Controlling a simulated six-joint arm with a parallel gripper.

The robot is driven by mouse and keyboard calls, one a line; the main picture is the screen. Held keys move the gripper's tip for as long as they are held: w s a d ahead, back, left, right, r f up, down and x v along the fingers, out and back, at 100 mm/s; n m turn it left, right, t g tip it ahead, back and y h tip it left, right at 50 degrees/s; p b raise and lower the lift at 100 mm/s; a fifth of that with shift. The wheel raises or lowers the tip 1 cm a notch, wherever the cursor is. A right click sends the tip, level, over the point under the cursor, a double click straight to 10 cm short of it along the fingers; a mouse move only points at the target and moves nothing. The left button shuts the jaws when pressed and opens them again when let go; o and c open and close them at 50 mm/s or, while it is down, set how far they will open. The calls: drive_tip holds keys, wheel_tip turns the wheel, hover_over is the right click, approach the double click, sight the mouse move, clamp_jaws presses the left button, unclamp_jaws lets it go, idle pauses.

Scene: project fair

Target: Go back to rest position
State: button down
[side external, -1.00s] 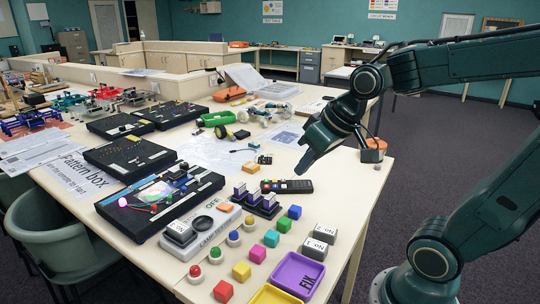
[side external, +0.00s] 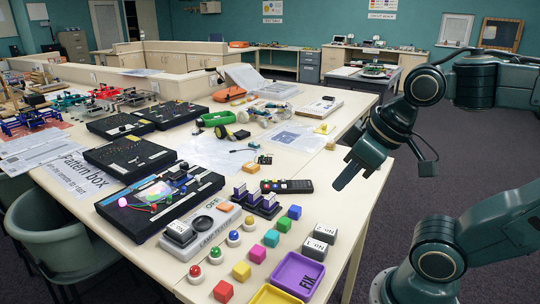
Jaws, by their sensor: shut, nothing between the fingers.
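My gripper (side external: 342,184) is in the side external view, above the right edge of the table (side external: 340,205), pointing down and to the left. Its fingers are together and nothing shows between them. It is apart from the objects on the table. My arm comes in from the right side of the picture.
A black remote (side external: 287,186) lies left of my gripper. Floor (side external: 470,160) right of the table looks clear.

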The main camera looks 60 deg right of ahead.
drive_tip(key=c, duration=1.6)
unclamp_jaws()
drive_tip(key=o, duration=0.7)
drive_tip(key=shift+w+d+r+m, duration=0.1)
drive_tip(key=shift+w+r+m, duration=0.2)
drive_tip(key=shift+w+r, duration=0.2)
drive_tip(key=shift+c, duration=0.2)
drive_tip(key=o, duration=0.9)
drive_tip(key=w+r, duration=0.1)
drive_tip(key=w+m, duration=0.1)
drive_tip(key=w+r+m, duration=0.1)
drive_tip(key=w, duration=0.1)
drive_tip(key=shift+d+r, duration=0.35)
drive_tip(key=shift+d, duration=0.05)
drive_tip(key=shift+o, duration=0.2)
drive_tip(key=w+d+r+m+h, duration=0.1)
drive_tip(key=w+r+m, duration=0.15)
drive_tip(key=w, duration=0.45)
drive_tip(key=w+d+r+m, duration=0.15)
drive_tip(key=w+m, duration=0.25)
drive_tip(key=w, duration=0.4)
drive_tip(key=w+d+f+m+g+h, duration=0.1)
drive_tip(key=w+f+m, duration=0.2)
drive_tip(key=w+m, duration=0.6)
drive_tip(key=w, duration=0.9)
drive_tip(key=shift+w+d+g, duration=0.2)
drive_tip(key=shift+w+g, duration=0.05)
drive_tip(key=shift+g, duration=0.05)
drive_tip(key=shift+f, duration=0.2)
